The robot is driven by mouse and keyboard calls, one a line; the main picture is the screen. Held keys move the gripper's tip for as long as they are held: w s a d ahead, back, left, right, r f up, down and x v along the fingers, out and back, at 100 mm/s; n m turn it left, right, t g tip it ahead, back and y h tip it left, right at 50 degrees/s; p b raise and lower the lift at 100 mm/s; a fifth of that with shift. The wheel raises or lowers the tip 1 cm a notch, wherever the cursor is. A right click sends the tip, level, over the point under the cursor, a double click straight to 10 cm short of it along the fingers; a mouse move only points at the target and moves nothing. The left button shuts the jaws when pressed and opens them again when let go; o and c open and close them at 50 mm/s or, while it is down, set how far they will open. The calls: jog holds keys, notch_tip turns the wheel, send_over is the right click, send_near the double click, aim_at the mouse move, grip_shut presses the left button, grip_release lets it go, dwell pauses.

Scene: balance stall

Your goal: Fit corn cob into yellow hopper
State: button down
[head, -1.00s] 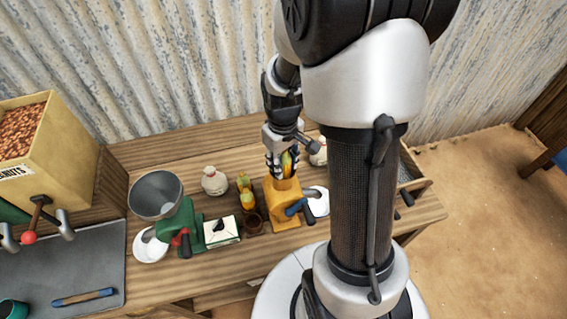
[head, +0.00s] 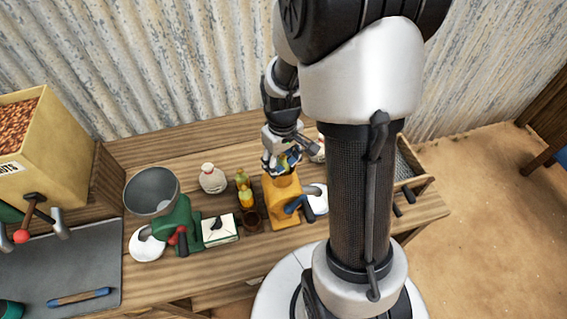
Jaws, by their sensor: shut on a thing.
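The yellow hopper (head: 284,207) stands on the wooden bench in the middle of the head view, with a dark blue crank handle on its right side. My gripper (head: 281,165) is right above the hopper's round top. It is shut on a corn cob, of which only a small yellow-green bit shows between the fingers. The fingers and palm hide the rest of the cob. I cannot tell whether the cob's lower end touches the hopper's mouth.
A green grinder with a grey bowl (head: 151,191) stands to the left. Between it and the hopper are a white-green box (head: 220,229), yellow bottle-like items (head: 245,194) and a brown cup (head: 252,221). A white jar (head: 212,179) stands behind; a white plate (head: 318,200) lies right.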

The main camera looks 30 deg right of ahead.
jog(key=shift+s+a+f, duration=0.2)
jog(key=shift+s+f, duration=0.3)
jog(key=shift+f, duration=0.1)
jog(key=c, duration=1.4)
grip_release()
jog(key=shift+c, duration=0.2)
jog(key=shift+o, duration=1.3)
jog(key=shift+w+f+g, duration=0.1)
jog(key=shift+w+g, duration=0.2)
jog(key=o, duration=0.4)
jog(key=shift+o, duration=0.9)
jog(key=shift+r, duration=0.2)
jog(key=shift+o, duration=0.6)
jog(key=o, duration=0.5)
jog(key=shift+w, duration=0.15)
jog(key=shift+d+r, duration=0.1)
jog(key=shift+r, duration=0.05)
